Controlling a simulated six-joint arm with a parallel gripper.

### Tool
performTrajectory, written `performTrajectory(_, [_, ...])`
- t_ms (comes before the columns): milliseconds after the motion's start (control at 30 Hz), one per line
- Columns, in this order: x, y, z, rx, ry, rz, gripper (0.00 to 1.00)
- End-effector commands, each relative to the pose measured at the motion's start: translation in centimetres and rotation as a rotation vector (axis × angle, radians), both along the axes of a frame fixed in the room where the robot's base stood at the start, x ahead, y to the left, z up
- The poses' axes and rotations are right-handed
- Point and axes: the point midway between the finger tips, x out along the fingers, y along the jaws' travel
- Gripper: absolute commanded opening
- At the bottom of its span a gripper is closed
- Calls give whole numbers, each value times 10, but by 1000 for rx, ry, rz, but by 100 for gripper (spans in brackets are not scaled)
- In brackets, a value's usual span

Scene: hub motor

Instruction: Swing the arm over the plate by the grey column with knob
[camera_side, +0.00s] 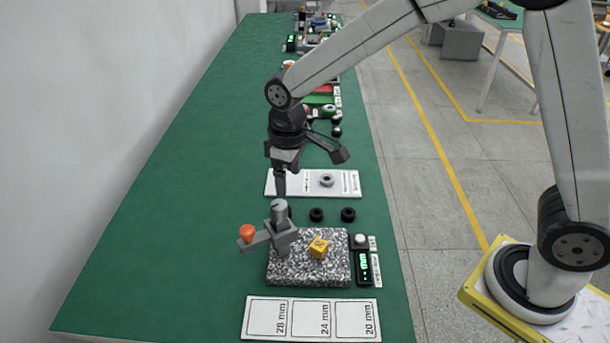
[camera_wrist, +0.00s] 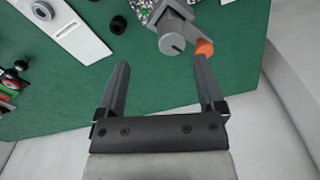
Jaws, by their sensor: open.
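The grey column with its knurled-looking top knob (camera_side: 279,211) stands at the back left of the speckled granite plate (camera_side: 296,272). A grey arm (camera_side: 260,240) reaches from the column to the left, off the plate, and ends in an orange knob (camera_side: 247,232). A yellow block (camera_side: 319,247) sits on the plate. My gripper (camera_side: 280,190) points down above and behind the column. In the wrist view my gripper (camera_wrist: 160,75) is open and empty, with the column's top (camera_wrist: 174,42) and the orange knob (camera_wrist: 204,47) beyond the fingertips. Contact is not visible.
A display box (camera_side: 363,265) stands against the plate's right side. A white card with size fields (camera_side: 290,333) lies in front. Black rings (camera_side: 317,215) and a white board with a grey ring (camera_side: 292,184) lie behind. The green table is clear at left.

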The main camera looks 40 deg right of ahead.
Motion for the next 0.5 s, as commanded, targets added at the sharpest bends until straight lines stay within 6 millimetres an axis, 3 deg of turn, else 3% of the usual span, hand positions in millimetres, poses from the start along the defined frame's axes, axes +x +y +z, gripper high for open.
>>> performTrajectory(200, [10, 19, 1, -8, 23, 56, 88])
performTrajectory(500, [11, 20, -1, -8, 26, 59, 88])
